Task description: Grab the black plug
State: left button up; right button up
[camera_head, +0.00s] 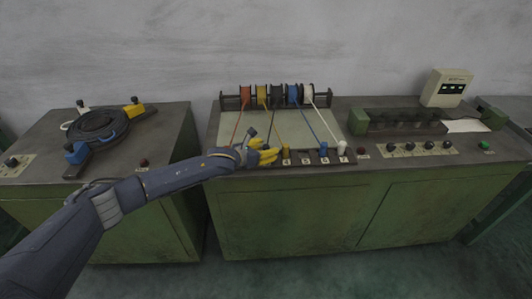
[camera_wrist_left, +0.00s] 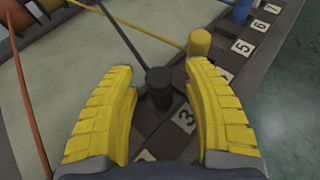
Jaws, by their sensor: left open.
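The black plug (camera_wrist_left: 158,84) is a short dark cylinder on a thin dark cable, standing in a dark strip beside a tile marked 3 in the left wrist view. My left gripper (camera_wrist_left: 159,72) has two yellow fingers, open, one on each side of the plug, with gaps between them and it. In the head view my left gripper (camera_head: 264,155) is at the front edge of the middle green bench, and its fingers hide the black plug. My right gripper is not in view.
A yellow plug (camera_wrist_left: 199,43) and a blue plug (camera_wrist_left: 239,10) stand farther along the strip. A white plug (camera_head: 342,148) is at its right end. Colored spools (camera_head: 278,95) stand on a rack behind, with cables running forward. A black coil (camera_head: 97,124) lies on the left bench.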

pick_arm(q)
jog(key=shift+c, duration=0.4)
grip_shut()
